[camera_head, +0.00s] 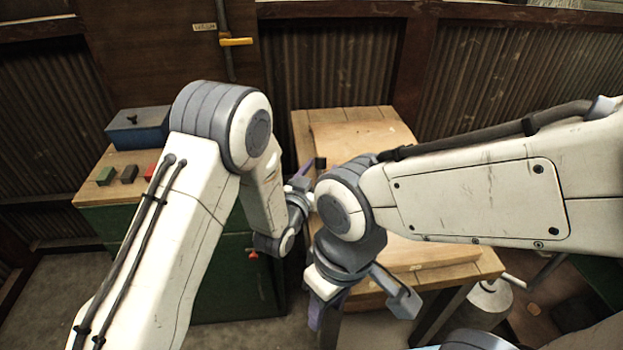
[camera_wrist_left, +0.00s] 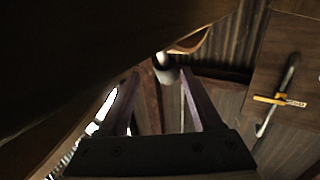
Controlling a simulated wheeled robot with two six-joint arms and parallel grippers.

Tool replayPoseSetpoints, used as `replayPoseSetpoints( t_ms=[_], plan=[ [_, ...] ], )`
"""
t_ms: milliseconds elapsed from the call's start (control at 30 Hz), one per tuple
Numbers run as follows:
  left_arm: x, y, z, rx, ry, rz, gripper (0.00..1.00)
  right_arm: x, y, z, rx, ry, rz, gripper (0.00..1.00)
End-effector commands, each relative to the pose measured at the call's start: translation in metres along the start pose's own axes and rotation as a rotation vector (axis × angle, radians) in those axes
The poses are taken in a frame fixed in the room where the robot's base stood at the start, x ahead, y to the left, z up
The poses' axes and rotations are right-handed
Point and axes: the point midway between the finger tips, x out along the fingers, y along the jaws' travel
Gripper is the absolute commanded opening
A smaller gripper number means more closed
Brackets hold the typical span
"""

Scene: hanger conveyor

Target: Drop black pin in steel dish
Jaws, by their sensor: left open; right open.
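I cannot make out the black pin or the steel dish; my arms cover much of the wooden table (camera_head: 480,262). My left gripper (camera_head: 311,168) is at the table's left edge in the head view, largely hidden behind my arms. A small dark piece (camera_head: 320,162) shows beside its fingers; I cannot tell what it is. In the left wrist view the left fingers (camera_wrist_left: 160,78) stand apart. A pale rounded thing (camera_wrist_left: 165,70) shows between or beyond their tips; its contact is unclear. My right gripper (camera_head: 361,308) is open, low at the table's front, with nothing visible between its fingers.
A blue box (camera_head: 138,128) and green (camera_head: 106,176), black (camera_head: 129,174) and red (camera_head: 151,170) blocks sit on the left cabinet. A metal bucket (camera_head: 488,302) stands right of the table. A yellow handle (camera_head: 236,41) is on the back wall. The table's far part (camera_head: 360,130) looks clear.

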Motion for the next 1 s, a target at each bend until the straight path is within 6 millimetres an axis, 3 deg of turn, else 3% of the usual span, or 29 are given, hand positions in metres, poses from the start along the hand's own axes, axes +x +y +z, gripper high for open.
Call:
replayPoseSetpoints(
  t_ms=[167, 467, 500, 633, 833, 1000],
  plan=[
    [-0.025, 0.0, 0.001, 0.0, -0.002, 0.0, 0.66, 0.004, 0.0, 0.0, 0.0, 0.0, 0.0, 0.45],
    [-0.096, 0.0, -0.001, 0.0, -0.005, -0.001, 0.66, 0.011, 0.001, 0.001, 0.0, -0.001, 0.0, 0.45],
    [-0.098, 0.0, -0.005, 0.0, -0.007, 0.0, 0.66, -0.002, 0.0, 0.0, 0.0, -0.001, 0.0, 0.45],
    [-0.11, 0.0, -0.004, 0.0, -0.005, 0.0, 0.66, -0.015, -0.001, -0.001, 0.0, 0.001, 0.0, 0.45],
    [-0.119, -0.001, -0.002, 0.0, -0.004, -0.002, 0.66, -0.022, -0.002, -0.001, 0.0, 0.0, 0.0, 0.45],
    [-0.113, 0.001, -0.001, 0.007, -0.075, 0.001, 0.66, -0.022, -0.002, -0.001, 0.0, 0.0, 0.0, 0.45]
  ],
)
